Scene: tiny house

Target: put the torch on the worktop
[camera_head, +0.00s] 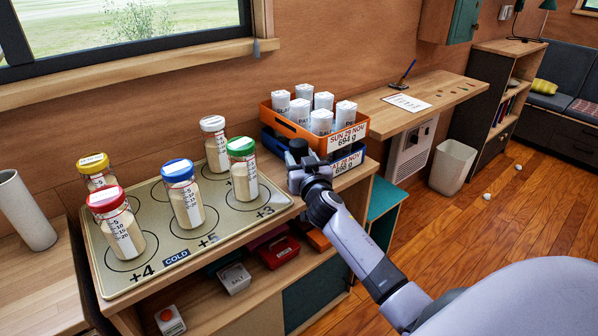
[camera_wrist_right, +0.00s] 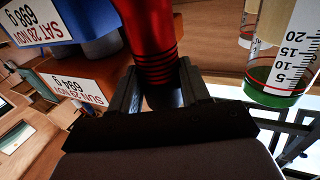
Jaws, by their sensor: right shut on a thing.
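My right gripper (camera_head: 298,165) is over the front right part of the wooden worktop (camera_head: 350,176), beside the stacked crates. In the right wrist view, my right gripper (camera_wrist_right: 158,92) is shut on a red, ribbed, cylindrical thing, which looks like the torch (camera_wrist_right: 152,40). The torch is not clearly visible in the head view, where the gripper and wrist hide it. I cannot tell whether it touches the worktop. My left gripper is not in view.
A metal mat (camera_head: 145,205) with several lidded jars lies left of my gripper; the green-lidded jar (camera_head: 242,170) is closest. An orange crate (camera_head: 292,125) of white packets sits on a blue crate (camera_head: 348,163). A desk (camera_head: 445,92) stands beyond.

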